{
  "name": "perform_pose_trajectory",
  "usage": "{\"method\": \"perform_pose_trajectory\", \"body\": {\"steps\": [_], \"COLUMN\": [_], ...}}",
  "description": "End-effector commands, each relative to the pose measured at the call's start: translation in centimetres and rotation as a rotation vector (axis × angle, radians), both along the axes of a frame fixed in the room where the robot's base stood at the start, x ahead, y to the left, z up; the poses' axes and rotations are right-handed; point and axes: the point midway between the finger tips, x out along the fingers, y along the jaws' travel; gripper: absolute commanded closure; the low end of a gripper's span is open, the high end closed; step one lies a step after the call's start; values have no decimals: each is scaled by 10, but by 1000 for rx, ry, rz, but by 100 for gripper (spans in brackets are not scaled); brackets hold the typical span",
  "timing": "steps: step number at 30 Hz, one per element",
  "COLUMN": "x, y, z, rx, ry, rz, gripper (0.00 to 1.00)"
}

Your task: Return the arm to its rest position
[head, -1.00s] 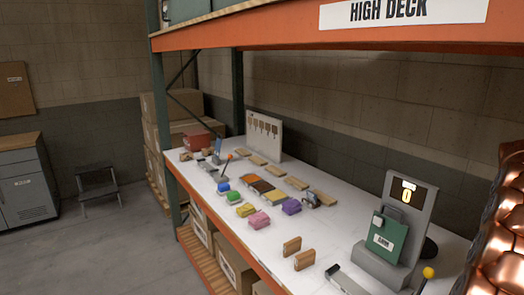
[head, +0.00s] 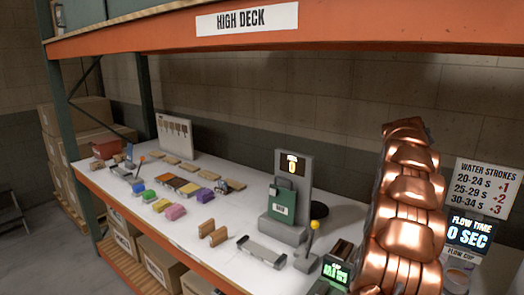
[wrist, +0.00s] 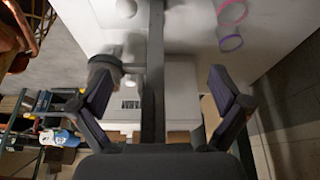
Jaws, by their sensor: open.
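My gripper (wrist: 160,88) is open in the wrist view, its two dark fingers spread wide with nothing held between them. A dark bar (wrist: 156,45) runs up the picture behind the gap, and a pale boxy thing lies behind it; I cannot tell how far off they are. My copper-coloured arm (head: 408,205) stands folded at the right of the head view and hides part of the bench. The gripper itself cannot be made out in the head view.
The white bench (head: 215,235) carries coloured blocks, a grey stand with a green panel (head: 282,205), a yellow-knobbed lever (head: 314,226) and a lit green display (head: 335,273). An orange beam (head: 350,28) crosses above.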

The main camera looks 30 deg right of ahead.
Motion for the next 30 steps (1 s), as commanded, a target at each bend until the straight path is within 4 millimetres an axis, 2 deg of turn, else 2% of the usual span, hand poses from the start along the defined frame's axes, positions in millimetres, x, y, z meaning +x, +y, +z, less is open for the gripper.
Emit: {"method": "perform_pose_trajectory", "body": {"steps": [8,14,17,20,24,30], "x": [24,45,56,69,80,82], "y": [33,69,95,130,186,263], "z": [-1,-1,-4,-5,-11,-21], "rx": [49,96,131,171,241,323], "ry": [-2,-3,1,1,11,27], "rz": [158,323,438,588,820,1141], "gripper": [0,0,0,0,0,0]}}
